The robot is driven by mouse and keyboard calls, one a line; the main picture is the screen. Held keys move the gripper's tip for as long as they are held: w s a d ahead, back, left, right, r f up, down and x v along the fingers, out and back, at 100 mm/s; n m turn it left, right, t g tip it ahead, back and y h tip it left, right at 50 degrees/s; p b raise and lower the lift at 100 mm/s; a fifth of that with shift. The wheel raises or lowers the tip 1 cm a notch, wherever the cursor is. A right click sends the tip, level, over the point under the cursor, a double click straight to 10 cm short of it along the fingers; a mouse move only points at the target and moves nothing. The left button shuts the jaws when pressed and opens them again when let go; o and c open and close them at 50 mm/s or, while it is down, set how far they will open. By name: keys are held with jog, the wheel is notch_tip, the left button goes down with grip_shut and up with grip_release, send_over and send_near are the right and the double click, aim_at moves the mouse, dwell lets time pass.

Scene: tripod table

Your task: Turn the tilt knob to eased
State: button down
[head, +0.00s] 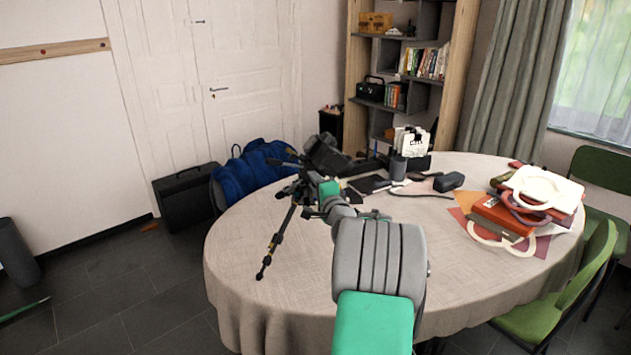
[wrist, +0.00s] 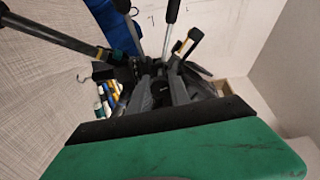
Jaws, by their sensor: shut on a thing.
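The black tripod (head: 284,217) stands on the round table, with a dark camera (head: 325,153) mounted on its head. One leg reaches down toward the left side of the table. My gripper (head: 318,200) comes in at the tripod head from the right, below the camera. In the wrist view my gripper's fingers (wrist: 160,80) reach into the tripod head (wrist: 148,66) and are shut on the tilt knob, which is mostly hidden between them. A tripod leg (wrist: 62,38) and handles show around it. I cannot read the knob's setting.
The round table (head: 270,300) has a pale cloth. A grey cup (head: 398,168), a dark case (head: 448,182) and a strap lie behind my arm. Books and papers (head: 520,205) pile at the right. A green chair (head: 575,290) stands at front right. Cloth is clear at front left.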

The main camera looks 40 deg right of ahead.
jog(key=shift+m+p, duration=0.45)
jog(key=shift+m, duration=0.75)
jog(key=c, duration=1.2)
grip_release()
